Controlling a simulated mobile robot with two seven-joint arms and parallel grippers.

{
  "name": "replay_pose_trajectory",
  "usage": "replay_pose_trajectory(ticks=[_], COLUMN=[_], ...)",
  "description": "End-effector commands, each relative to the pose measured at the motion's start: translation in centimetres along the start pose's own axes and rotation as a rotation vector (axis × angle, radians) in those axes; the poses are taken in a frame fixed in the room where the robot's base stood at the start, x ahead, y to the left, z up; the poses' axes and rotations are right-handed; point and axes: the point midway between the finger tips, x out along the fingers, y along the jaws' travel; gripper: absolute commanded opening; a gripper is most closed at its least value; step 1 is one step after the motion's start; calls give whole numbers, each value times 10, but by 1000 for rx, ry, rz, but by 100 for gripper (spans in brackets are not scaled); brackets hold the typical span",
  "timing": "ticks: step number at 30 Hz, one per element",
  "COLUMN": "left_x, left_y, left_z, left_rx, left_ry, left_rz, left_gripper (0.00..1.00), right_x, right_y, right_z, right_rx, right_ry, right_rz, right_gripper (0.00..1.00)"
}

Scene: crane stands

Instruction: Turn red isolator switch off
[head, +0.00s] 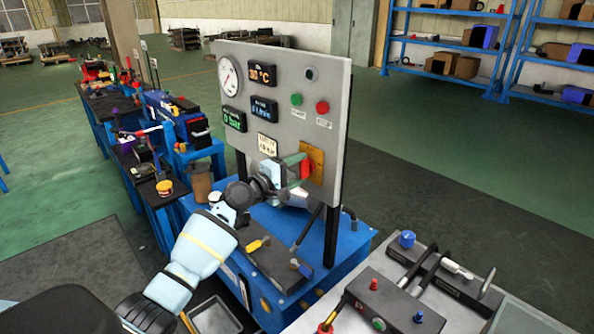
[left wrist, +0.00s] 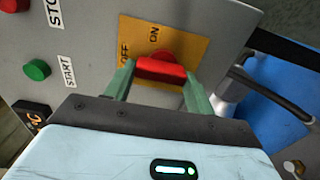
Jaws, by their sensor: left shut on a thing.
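The red isolator switch (head: 306,169) sits on a yellow plate (head: 317,158) low on the grey control panel (head: 335,115). In the left wrist view its red handle (left wrist: 160,70) lies across the picture, its left end near the OFF label (left wrist: 125,55); the ON label (left wrist: 155,35) is above it. My left gripper (head: 297,170) is shut on the red handle, one green finger at each end, seen too in the left wrist view (left wrist: 159,84). The gripper partly hides the switch in the head view. My right gripper is not in view.
The panel also carries a green button (head: 296,99), a red button (head: 322,107), a gauge (head: 229,76) and displays. A blue stand (head: 345,245) is below. A bench with levers (head: 400,290) is at front right. Cluttered tables stand behind left.

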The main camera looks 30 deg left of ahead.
Motion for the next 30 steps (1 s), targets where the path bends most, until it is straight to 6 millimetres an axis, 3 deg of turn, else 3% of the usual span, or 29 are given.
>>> replay_pose_trajectory(ticks=[5, 6, 10, 21, 30], left_x=[0, 0, 0, -4, -42], left_y=[-1, -1, -1, 0, 0], left_z=[0, 0, 0, 0, 0], left_rx=[-5, -5, -4, -1, 0], left_ry=[0, 0, 0, 0, 1], left_rz=[0, 0, 0, 1, 1], left_gripper=[32, 58, 75, 76, 76], right_x=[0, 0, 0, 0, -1], right_y=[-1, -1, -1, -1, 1], right_z=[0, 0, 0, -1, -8], right_rx=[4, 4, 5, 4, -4], right_ry=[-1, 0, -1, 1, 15], right_rz=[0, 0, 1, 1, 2], right_gripper=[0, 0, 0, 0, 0])
